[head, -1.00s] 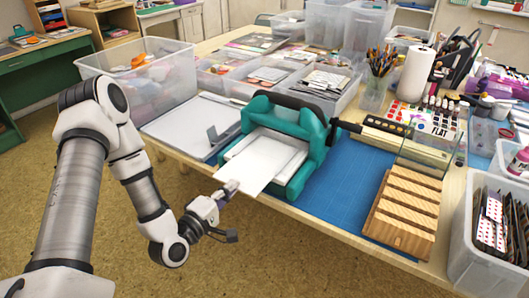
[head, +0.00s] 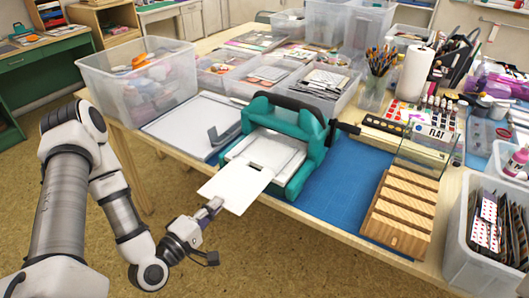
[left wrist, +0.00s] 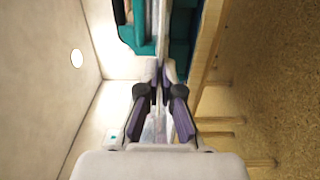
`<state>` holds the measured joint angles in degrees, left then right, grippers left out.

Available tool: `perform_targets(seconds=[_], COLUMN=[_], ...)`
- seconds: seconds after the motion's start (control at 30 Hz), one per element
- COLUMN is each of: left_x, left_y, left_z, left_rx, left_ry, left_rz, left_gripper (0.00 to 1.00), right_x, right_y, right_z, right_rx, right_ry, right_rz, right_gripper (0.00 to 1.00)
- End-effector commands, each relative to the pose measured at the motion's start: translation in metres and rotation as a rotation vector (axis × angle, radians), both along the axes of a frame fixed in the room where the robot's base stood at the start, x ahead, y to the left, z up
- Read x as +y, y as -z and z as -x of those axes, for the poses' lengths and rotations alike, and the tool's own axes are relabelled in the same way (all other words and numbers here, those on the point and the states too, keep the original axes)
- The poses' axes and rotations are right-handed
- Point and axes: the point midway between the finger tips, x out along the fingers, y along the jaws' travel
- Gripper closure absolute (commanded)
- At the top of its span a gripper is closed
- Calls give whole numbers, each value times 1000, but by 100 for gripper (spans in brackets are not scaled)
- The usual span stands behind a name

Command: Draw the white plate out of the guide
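The white plate (head: 236,188) is a thin flat sheet sticking out of the front of the teal press-like machine, past the table's front edge. Its far end lies on the pale bed, the guide (head: 268,150), between the teal sides (head: 310,150). My left gripper (head: 214,205) is shut on the plate's near left corner. In the left wrist view the plate (left wrist: 162,50) shows edge-on between the dark fingers (left wrist: 164,112), with the teal machine (left wrist: 185,40) beyond. My right gripper is in neither view.
A paper trimmer (head: 190,125) lies left of the machine. A blue mat (head: 340,185) and a slotted wooden block (head: 400,212) are to its right. Clear plastic bins (head: 140,85) stand behind. The floor in front of the table is open.

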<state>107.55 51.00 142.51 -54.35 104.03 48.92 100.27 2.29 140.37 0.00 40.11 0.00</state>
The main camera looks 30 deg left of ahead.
Motion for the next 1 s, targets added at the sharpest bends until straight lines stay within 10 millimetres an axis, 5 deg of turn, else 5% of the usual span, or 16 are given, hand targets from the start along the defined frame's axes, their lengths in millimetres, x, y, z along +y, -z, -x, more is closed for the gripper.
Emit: perform_targets(seconds=[0.47,1.0], left_x=[1,1], left_y=[-2,-42], left_z=[10,10], left_rx=[-1,-1], left_ry=[-1,-1], left_rz=[0,-1], left_gripper=[100,100], right_x=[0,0], right_y=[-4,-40], right_z=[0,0], right_rx=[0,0], right_ry=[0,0], right_rz=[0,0], right_gripper=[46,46])
